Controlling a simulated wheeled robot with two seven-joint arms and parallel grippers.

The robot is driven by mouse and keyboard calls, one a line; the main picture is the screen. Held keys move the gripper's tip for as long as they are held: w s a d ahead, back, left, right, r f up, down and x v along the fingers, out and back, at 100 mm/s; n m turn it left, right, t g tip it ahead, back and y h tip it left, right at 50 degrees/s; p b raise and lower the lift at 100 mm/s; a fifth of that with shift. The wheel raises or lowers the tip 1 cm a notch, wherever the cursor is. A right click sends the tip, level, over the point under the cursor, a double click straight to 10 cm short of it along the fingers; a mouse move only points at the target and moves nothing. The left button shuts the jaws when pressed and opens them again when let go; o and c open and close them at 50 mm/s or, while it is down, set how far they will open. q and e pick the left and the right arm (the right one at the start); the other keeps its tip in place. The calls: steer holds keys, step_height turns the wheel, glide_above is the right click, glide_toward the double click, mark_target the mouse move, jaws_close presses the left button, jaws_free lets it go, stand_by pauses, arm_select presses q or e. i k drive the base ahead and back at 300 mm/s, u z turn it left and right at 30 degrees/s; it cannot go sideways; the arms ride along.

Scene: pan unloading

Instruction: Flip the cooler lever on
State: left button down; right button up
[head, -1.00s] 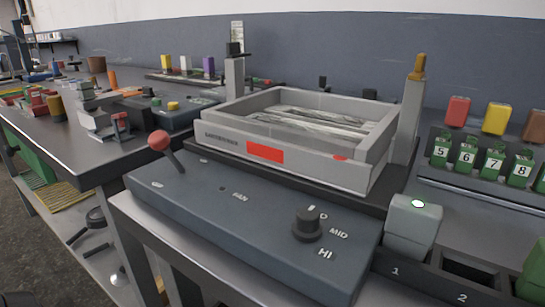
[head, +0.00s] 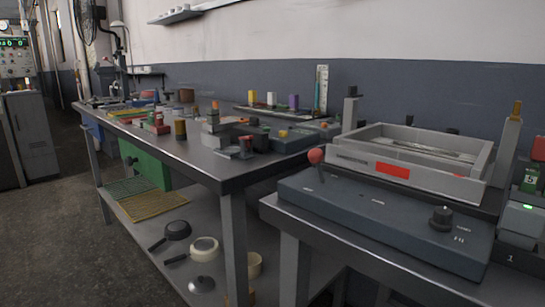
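A lever with a red ball knob (head: 316,157) stands at the back left corner of the dark control box (head: 385,213), in front of the grey tray-like unit with a red label (head: 392,169). Its thin stem leans slightly left. I cannot tell from the lettering whether this is the cooler lever or which position is on. A black dial (head: 441,217) with small markings sits on the right of the same box. Neither of my grippers is in view.
A long table (head: 205,160) with many small coloured items runs along the wall at left. Pans (head: 172,232) lie on its lower shelf (head: 190,215). A grey cabinet (head: 30,135) stands far left. The floor (head: 60,230) at left is clear.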

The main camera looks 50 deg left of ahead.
mark_target(316, 156)
steer(key=u, duration=1.55)
steer(key=i, duration=0.35)
steer(key=z, duration=1.15)
steer(key=k, duration=1.1)
steer(key=u, duration=0.95)
